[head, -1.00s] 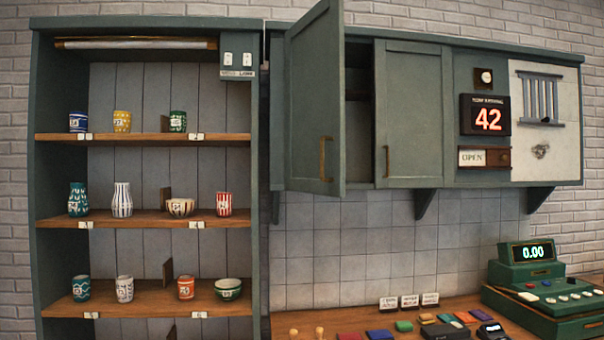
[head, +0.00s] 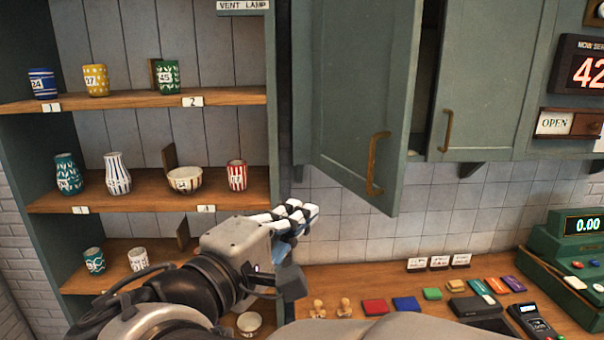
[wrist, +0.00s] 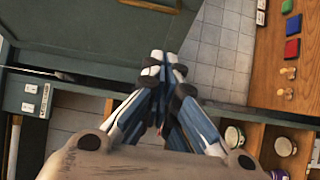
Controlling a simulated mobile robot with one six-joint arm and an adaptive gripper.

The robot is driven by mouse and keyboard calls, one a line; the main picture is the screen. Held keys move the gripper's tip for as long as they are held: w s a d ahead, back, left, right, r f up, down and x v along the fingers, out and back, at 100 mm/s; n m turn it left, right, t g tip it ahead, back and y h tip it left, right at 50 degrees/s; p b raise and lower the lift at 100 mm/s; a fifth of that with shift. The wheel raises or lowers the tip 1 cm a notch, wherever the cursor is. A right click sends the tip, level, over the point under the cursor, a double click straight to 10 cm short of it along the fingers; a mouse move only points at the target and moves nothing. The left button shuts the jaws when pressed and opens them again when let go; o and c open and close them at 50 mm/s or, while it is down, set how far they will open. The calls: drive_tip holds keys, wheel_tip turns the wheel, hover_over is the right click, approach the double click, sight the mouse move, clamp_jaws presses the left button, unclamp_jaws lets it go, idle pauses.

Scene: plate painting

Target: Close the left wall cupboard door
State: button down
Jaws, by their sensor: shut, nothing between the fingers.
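The left wall cupboard door (head: 362,110) is green and stands ajar, swung out towards me, with a brass handle (head: 376,164) near its lower right edge. A dark gap shows between it and the closed right cupboard door (head: 487,80). My gripper (head: 306,211) is shut and empty, below and left of the door's lower edge, in front of the tiled wall and the shelf unit's right side. In the wrist view my gripper (wrist: 165,66) points towards a green panel and grey tiles. I cannot tell whether it touches the door.
Open shelves (head: 150,188) with painted cups and bowls stand to the left, close to my arm. Below the cupboard, a wooden counter (head: 440,283) holds coloured pads, stamps and small cards. A green cash register (head: 567,262) stands at the right. Tiled wall is clear under the cupboard.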

drive_tip(key=s+d+p+x, duration=0.1)
drive_tip(key=d+x, duration=0.1)
drive_tip(key=x, duration=1.1)
drive_tip(key=shift+s+f, duration=0.15)
drive_tip(key=shift+s, duration=0.15)
drive_tip(key=shift+d, duration=0.15)
drive_tip(key=shift+d, duration=0.1)
